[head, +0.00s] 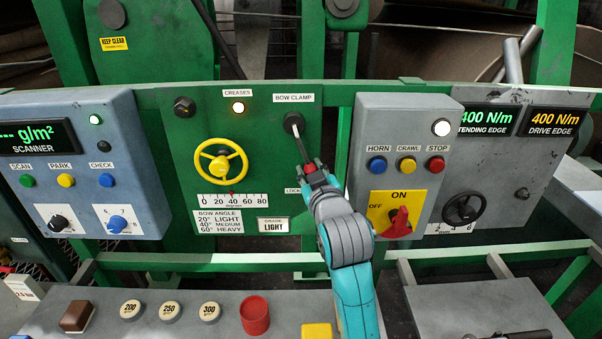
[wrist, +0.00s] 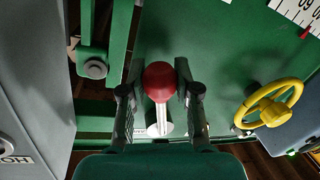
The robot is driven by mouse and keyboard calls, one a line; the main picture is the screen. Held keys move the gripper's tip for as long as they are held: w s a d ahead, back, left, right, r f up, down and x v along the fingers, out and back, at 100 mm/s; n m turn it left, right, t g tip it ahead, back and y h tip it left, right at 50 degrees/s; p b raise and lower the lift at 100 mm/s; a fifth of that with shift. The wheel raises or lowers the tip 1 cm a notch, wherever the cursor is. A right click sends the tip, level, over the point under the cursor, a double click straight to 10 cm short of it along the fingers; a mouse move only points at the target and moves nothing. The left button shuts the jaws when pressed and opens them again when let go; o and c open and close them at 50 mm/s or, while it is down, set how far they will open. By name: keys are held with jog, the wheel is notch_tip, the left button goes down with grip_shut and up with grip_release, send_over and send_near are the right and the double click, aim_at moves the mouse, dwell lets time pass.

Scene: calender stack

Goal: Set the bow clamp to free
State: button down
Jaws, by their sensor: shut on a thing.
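The bow clamp is a lever on the green panel, under the BOW CLAMP label (head: 293,98). Its dark round pivot (head: 293,121) is at the top, and its pale rod (head: 299,143) hangs down, tilted slightly to the right. The lever's red ball knob (wrist: 160,80) is at the rod's end. My gripper (head: 314,172) is shut on this knob, with one finger on each side in the wrist view. A label starting LOCK (head: 292,190) shows left of my gripper, its end hidden. No FREE label is readable.
Left of the lever is a yellow handwheel (head: 221,163). Right of my arm stands a grey box with HORN, CRAWL and STOP buttons (head: 436,164) and a red rotary switch (head: 398,222).

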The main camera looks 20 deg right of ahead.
jog(key=shift+s+d+r+n+g+h, duration=0.25)
jog(key=shift+d+r+n, duration=0.4)
jog(key=shift+d+n, duration=0.4)
jog(key=shift+s+d+r+n+g+h, duration=0.15)
jog(key=shift+s+d+r+n, duration=0.2)
jog(key=shift+d+r+n, duration=0.65)
jog(key=shift+a+f+n, duration=0.1)
jog(key=shift+f+n, duration=0.15)
jog(key=shift+f, duration=0.05)
jog(key=c, duration=0.8)
grip_release()
jog(key=v, duration=0.7)
jog(key=shift+s, duration=0.3)
